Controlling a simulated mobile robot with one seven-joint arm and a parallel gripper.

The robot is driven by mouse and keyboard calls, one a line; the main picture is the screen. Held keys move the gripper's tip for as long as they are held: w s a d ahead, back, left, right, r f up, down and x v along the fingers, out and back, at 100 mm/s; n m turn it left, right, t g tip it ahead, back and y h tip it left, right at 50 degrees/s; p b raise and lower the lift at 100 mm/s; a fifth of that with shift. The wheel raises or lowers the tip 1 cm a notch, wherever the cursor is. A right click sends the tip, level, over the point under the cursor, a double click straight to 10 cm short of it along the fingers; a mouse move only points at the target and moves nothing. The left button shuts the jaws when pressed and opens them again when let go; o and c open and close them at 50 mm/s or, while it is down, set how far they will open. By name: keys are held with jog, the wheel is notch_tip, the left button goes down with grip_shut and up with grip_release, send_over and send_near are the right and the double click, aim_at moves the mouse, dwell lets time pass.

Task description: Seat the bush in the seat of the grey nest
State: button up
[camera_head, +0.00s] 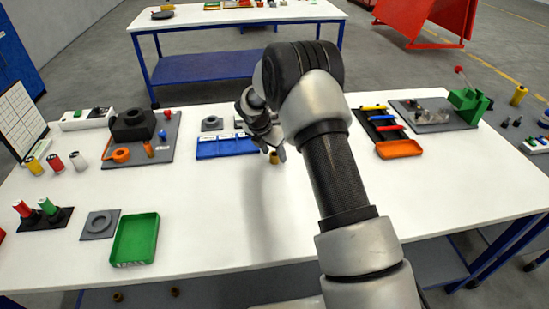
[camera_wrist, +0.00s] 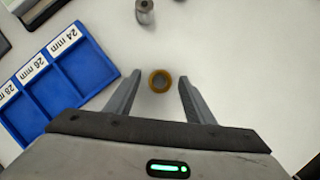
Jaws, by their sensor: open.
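The bush, a small brass-coloured ring (camera_head: 274,158), stands on the white table in front of the blue tray. It also shows in the wrist view (camera_wrist: 151,82), with its dark bore facing up. My gripper (camera_head: 275,150) is open and empty, pointing down. In the wrist view its fingers (camera_wrist: 160,78) lie one on each side of the bush, with gaps on both sides. A grey square plate with a raised ring (camera_head: 99,224) lies at front left. A smaller grey piece with a ring (camera_head: 212,123) sits behind the blue tray. I cannot tell which is the nest.
The blue tray (camera_head: 228,146) has labelled compartments; those visible in the wrist view look empty. A green tray (camera_head: 135,240) lies at front left. A grey-silver cylinder (camera_wrist: 145,8) stands beyond the bush. The table's front middle is clear.

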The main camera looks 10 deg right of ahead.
grip_shut()
jog(key=shift+r, duration=0.15)
notch_tip(320, 180, up, 10)
dwell(0.5)
